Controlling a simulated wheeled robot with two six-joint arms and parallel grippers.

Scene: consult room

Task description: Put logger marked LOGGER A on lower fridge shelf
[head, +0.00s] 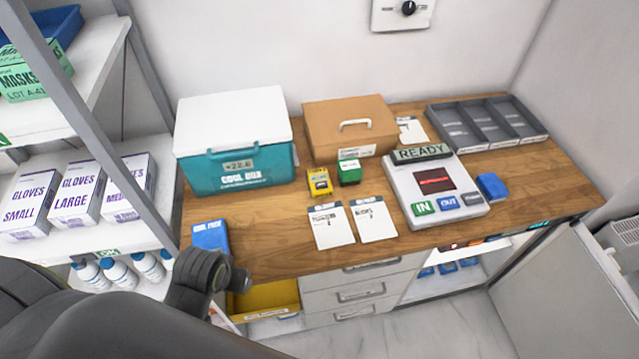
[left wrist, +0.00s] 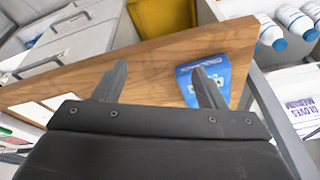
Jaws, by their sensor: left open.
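A small yellow item (head: 319,182) and a small green-and-white item (head: 349,172) stand on the wooden counter in front of the brown case. Their print is too small to read, so I cannot tell which, if either, is LOGGER A. The fridge under the counter at right stands open; a shelf inside (head: 432,287) is partly visible, with blue packs (head: 446,267). My left gripper (left wrist: 160,78) is open and empty over the counter's front left, one finger overlapping the blue cool pack (left wrist: 188,88) in the left wrist view. My right gripper is not in view.
A teal cool box (head: 235,170), the brown case (head: 350,133), cards (head: 332,228), a READY panel (head: 400,188), a blue block (head: 492,187) and a grey tray (head: 487,125) occupy the counter (head: 275,250). The open fridge door (head: 585,285) stands at right; shelving (head: 110,215) at left.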

